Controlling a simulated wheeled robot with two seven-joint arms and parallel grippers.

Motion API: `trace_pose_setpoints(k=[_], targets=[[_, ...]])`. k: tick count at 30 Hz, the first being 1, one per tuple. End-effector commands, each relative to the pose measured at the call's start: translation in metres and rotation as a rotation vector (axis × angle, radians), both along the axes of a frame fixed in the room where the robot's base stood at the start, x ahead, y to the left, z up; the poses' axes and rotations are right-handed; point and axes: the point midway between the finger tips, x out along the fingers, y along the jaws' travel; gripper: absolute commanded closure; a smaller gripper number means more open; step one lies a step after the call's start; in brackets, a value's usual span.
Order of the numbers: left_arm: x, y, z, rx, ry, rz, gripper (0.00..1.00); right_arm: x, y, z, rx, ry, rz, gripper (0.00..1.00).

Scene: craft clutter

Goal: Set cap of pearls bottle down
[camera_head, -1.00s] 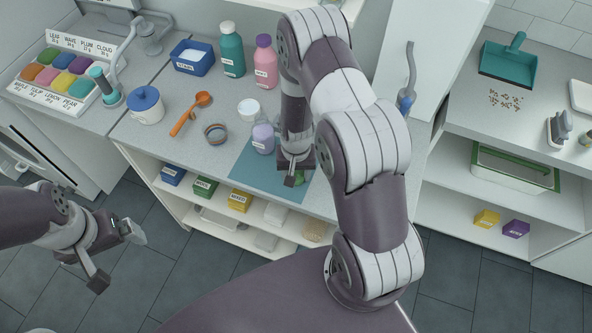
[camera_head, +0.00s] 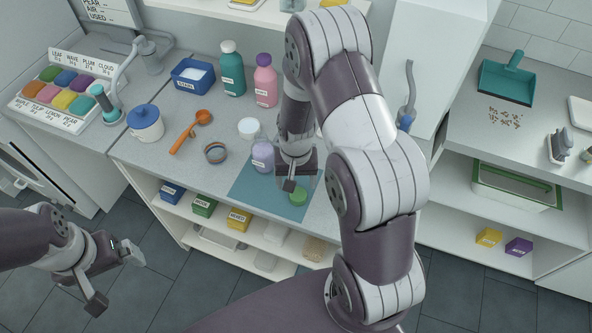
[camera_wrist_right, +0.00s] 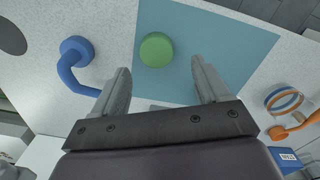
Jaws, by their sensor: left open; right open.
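A round green cap (camera_head: 298,196) lies on the teal mat (camera_head: 247,187) near the counter's front edge. My right gripper (camera_head: 290,182) is open just above and beside it. In the right wrist view the green cap (camera_wrist_right: 156,50) rests on the mat, beyond the open fingertips (camera_wrist_right: 160,80) and apart from them. A lilac bottle (camera_head: 262,156) stands at the mat's left back edge; its label is too small to read. My left gripper (camera_head: 116,276) is open and empty over the floor at the left.
A tape roll (camera_head: 215,152), an orange scoop (camera_head: 190,131), a white dish (camera_head: 249,128) and a blue-lidded pot (camera_head: 145,122) lie to the left. Teal (camera_head: 231,70) and pink (camera_head: 265,82) bottles stand behind. A blue hooked object (camera_wrist_right: 75,55) shows beside the mat.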

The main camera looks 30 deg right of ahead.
Motion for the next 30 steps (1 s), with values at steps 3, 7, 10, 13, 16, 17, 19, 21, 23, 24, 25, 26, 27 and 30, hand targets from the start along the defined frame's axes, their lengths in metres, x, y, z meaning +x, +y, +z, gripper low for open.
trace_pose_setpoints(k=[3, 7, 10, 13, 16, 17, 19, 21, 23, 24, 25, 26, 27, 30], targets=[[0.000, 0.000, -0.007, 0.000, 0.000, 0.000, 0.00, 0.001, 0.000, 0.029, -0.001, -0.006, 0.000, 0.25], [0.000, 0.000, -0.009, 0.000, 0.000, 0.000, 0.00, 0.000, 0.000, 0.050, 0.000, -0.002, 0.000, 0.25], [0.000, 0.000, -0.010, 0.000, 0.000, 0.000, 0.00, -0.005, 0.005, 0.067, -0.001, -0.012, 0.035, 0.25], [0.000, 0.000, -0.009, 0.000, 0.000, 0.000, 0.00, -0.032, 0.027, 0.102, -0.009, -0.054, 0.201, 0.25], [0.000, 0.000, -0.009, 0.000, 0.000, 0.000, 0.00, -0.066, 0.045, 0.125, -0.018, -0.098, 0.374, 0.25], [0.000, 0.000, -0.009, 0.000, 0.000, 0.000, 0.00, -0.074, 0.048, 0.129, -0.020, -0.107, 0.411, 0.25], [0.000, 0.000, -0.009, 0.000, 0.000, 0.000, 0.00, -0.087, 0.053, 0.133, -0.023, -0.118, 0.467, 0.25], [0.000, 0.000, -0.009, 0.000, 0.000, 0.000, 0.00, -0.090, 0.054, 0.134, -0.024, -0.120, 0.485, 0.25], [0.000, 0.000, -0.009, 0.000, 0.000, 0.000, 0.00, -0.090, 0.053, 0.134, -0.024, -0.119, 0.484, 0.25], [0.000, 0.000, -0.009, 0.000, 0.000, 0.000, 0.00, -0.090, 0.053, 0.134, -0.024, -0.119, 0.483, 0.25], [0.000, 0.000, -0.009, 0.000, 0.000, 0.000, 0.00, -0.090, 0.053, 0.134, -0.023, -0.118, 0.482, 0.25], [0.000, 0.000, -0.009, 0.000, 0.000, 0.000, 0.00, -0.090, 0.053, 0.134, -0.023, -0.118, 0.482, 0.25], [0.000, 0.000, -0.009, 0.000, 0.000, 0.000, 0.00, -0.090, 0.053, 0.134, -0.023, -0.118, 0.482, 0.25], [0.000, 0.000, -0.009, 0.000, 0.000, 0.000, 0.00, -0.090, 0.053, 0.133, -0.023, -0.118, 0.481, 0.25]])
